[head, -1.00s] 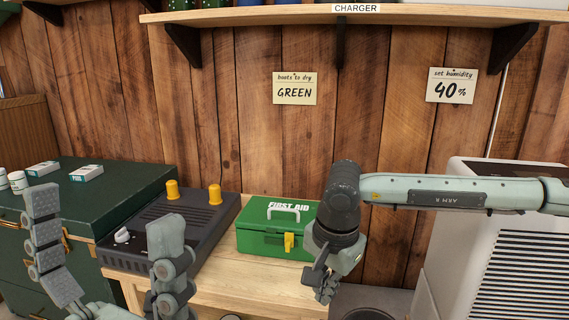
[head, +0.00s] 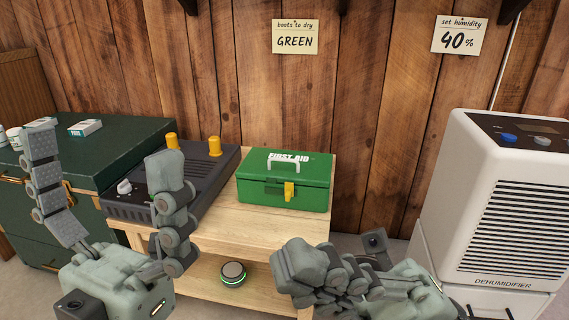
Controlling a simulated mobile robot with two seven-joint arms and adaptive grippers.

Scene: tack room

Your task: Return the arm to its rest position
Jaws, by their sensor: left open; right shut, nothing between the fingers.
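My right gripper (head: 300,277) is at the lower middle of the head view, in front of the wooden table's front edge. It is shut with nothing in it, its fingers pointing left. My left gripper (head: 108,208) stands at the lower left with its two fingers spread wide and nothing between them. It is in front of the green cabinet and the dark boot dryer. Neither gripper is seen touching anything. Most of my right arm is out of view.
A closed green first aid box (head: 286,182) and the dark boot dryer (head: 185,180) with yellow pegs stand on the wooden table (head: 222,220). A round device (head: 233,273) sits on its lower shelf. A white dehumidifier (head: 450,190) stands right; a green cabinet (head: 130,140) left.

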